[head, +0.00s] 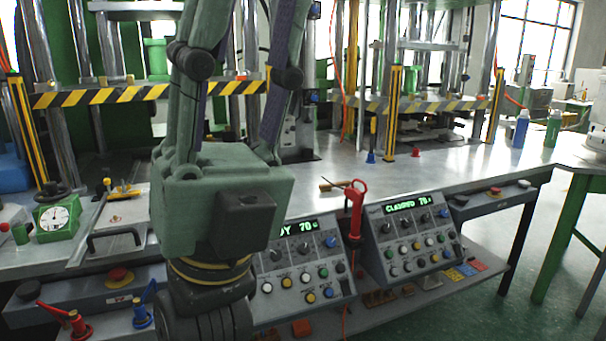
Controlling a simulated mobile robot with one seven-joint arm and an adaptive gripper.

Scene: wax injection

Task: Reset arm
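My gripper (247,40) stands close to the camera in the head view, left of the middle. Its green palm block is low and its fingers point up. The two fingers are apart with an empty gap between them, through which the machine behind shows. The fingertips run up to or past the top edge of the picture, so their ends are hidden. Nothing is seen held. The gripper covers part of the metal workbench (420,175) and part of the left control panel (310,265).
The right control panel (408,237) and a red-handled tool (355,207) sit at the bench front. Presses with striped bars (430,104) stand behind. A dial gauge (56,218) is left; a blue bottle (520,130) and a green bottle (553,130) are right. The right bench top is mostly clear.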

